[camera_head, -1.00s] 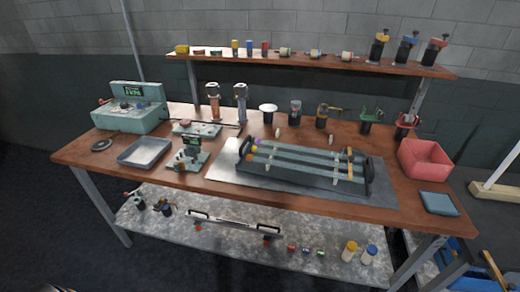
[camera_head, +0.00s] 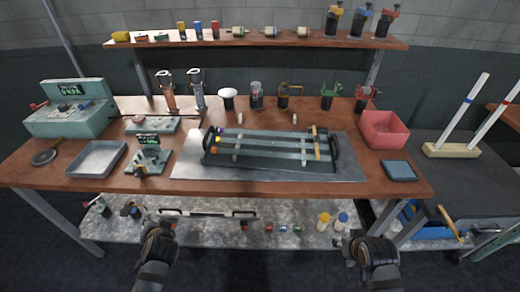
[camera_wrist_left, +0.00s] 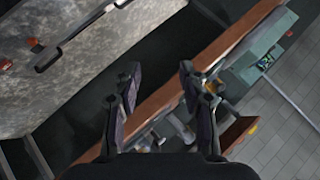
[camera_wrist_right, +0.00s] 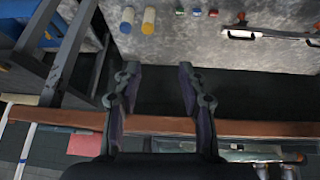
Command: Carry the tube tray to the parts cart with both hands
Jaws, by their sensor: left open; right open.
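The tube tray (camera_head: 270,163), long and dark with an upright black handle at each end, lies on a grey mat on the workbench in the head view. Several glass tubes with coloured ends lie along it. My left gripper (camera_head: 161,228) is open and empty, low in front of the bench, left of the tray. My right gripper (camera_head: 352,243) is open and empty, low in front of the bench, to the right. Both are apart from the tray. Both wrist views show spread, empty fingers. A dark-topped surface (camera_head: 450,182) at the right may be the parts cart.
The wooden bench (camera_head: 130,190) has a front edge between my grippers and the tray. A metal pan (camera_head: 96,158) and a small device (camera_head: 149,155) stand left; a red bin (camera_head: 384,130) and blue pad (camera_head: 398,171) stand right. A wooden block with two white rods (camera_head: 452,150) occupies the dark surface.

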